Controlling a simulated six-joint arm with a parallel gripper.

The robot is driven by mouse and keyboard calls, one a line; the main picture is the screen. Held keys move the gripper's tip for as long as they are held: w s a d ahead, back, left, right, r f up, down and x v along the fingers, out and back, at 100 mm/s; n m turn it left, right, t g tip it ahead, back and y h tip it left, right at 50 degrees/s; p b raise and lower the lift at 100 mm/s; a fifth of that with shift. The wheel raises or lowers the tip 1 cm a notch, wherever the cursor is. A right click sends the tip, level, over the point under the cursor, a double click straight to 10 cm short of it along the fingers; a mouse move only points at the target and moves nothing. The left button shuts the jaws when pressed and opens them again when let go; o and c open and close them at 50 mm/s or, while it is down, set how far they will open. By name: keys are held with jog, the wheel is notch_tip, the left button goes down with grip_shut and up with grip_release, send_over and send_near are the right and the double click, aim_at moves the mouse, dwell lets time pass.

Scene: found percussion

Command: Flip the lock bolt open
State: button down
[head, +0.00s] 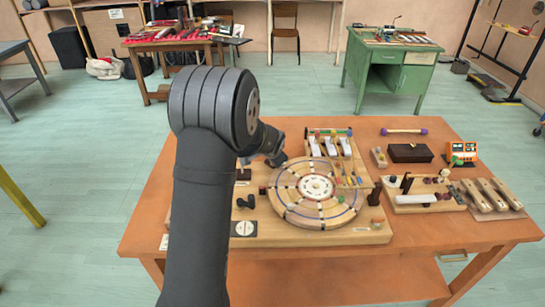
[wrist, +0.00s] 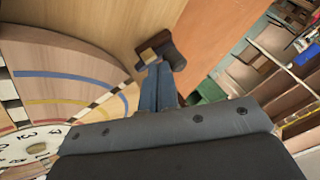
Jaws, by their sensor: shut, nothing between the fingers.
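My gripper (wrist: 158,88) is shut and empty in the wrist view, its blue-grey fingers together. Just past the fingertips is a small dark piece with a brass-coloured square face (wrist: 148,55), on the wooden board (wrist: 110,25). It may be the lock bolt, but I cannot be sure. Whether the fingertips touch it is unclear. The fingertips and that small piece are not clear there.
The disc also fills the lower left of the wrist view (wrist: 60,60). A black knob (head: 246,201) sits left of it. White keys (head: 330,146) stand behind it. A dark box (head: 410,153) and a block with wooden bars (head: 490,195) are on the right. The table's front right is clear.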

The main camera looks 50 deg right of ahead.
aim_at(281, 170)
jog(key=s, duration=0.2)
jog(key=s+a, duration=0.1)
jog(key=s, duration=0.1)
jog(key=shift+r, duration=0.35)
jog(key=v, duration=0.9)
jog(key=x, duration=0.9)
jog(key=shift+s+d+f, duration=0.25)
jog(key=shift+d+f, duration=0.15)
jog(key=shift+f, duration=0.05)
jog(key=shift+s+a+r, duration=0.15)
jog(key=shift+s+r, duration=0.05)
jog(key=shift+s, duration=0.2)
jog(key=shift+s+a+r, duration=0.15)
jog(key=shift+s, duration=0.25)
jog(key=shift+s+a+r, duration=0.2)
jog(key=shift+a+r, duration=0.05)
jog(key=shift+r, duration=0.1)
